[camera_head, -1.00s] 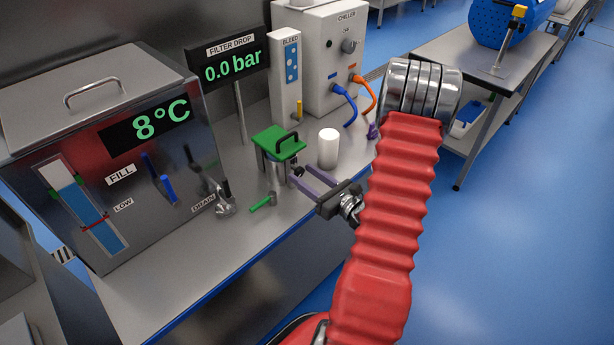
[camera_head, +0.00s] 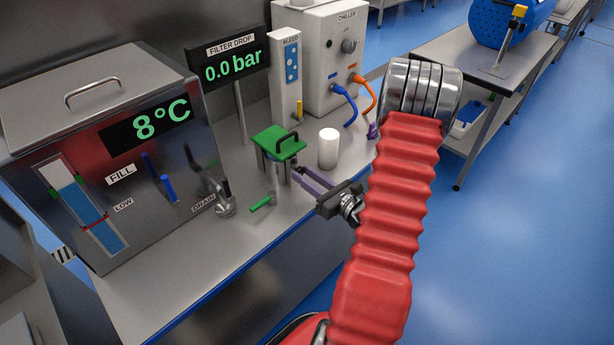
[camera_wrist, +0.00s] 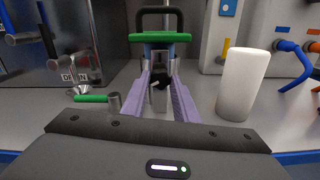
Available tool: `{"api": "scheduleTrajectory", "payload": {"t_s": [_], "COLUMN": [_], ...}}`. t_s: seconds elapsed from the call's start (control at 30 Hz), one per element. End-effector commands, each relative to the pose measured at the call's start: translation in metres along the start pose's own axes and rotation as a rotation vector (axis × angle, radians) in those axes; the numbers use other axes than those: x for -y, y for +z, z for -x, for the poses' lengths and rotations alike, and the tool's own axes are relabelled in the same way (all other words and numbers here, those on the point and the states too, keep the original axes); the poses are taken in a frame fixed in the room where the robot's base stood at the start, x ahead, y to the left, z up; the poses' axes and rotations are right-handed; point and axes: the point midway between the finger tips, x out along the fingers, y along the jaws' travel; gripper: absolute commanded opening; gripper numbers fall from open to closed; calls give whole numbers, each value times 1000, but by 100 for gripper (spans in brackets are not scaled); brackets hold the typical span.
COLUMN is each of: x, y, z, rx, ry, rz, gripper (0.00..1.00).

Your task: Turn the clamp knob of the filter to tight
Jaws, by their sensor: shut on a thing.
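The filter is a metal canister with a green lid (camera_head: 279,142) and a black handle on top, standing on the steel bench. In the wrist view its lid (camera_wrist: 160,38) is straight ahead. The black clamp knob (camera_wrist: 158,85) sits on the near side of the canister, between my purple fingers. My gripper (camera_head: 298,173) reaches in from the right and is shut on the clamp knob; it also shows in the wrist view (camera_wrist: 160,82). The fingers hide most of the knob in the head view. Its turn position cannot be read.
A green-handled lever (camera_head: 262,202) lies low in front of the filter. A white cylinder (camera_head: 328,149) stands close to its right. The steel tank (camera_head: 115,215) is at left. The filter drop display (camera_head: 231,66) reads 0.0 bar. The chiller (camera_head: 338,60) stands behind.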

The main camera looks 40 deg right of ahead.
Motion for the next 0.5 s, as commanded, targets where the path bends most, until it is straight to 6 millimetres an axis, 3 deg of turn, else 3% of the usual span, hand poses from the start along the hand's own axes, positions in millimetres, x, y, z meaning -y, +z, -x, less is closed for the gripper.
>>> {"api": "scheduleTrajectory", "payload": {"t_s": [0.5], "x": [2], "y": [0], "z": [0], "rx": [2], "ry": [-3], "rz": [-348], "gripper": [4]}}
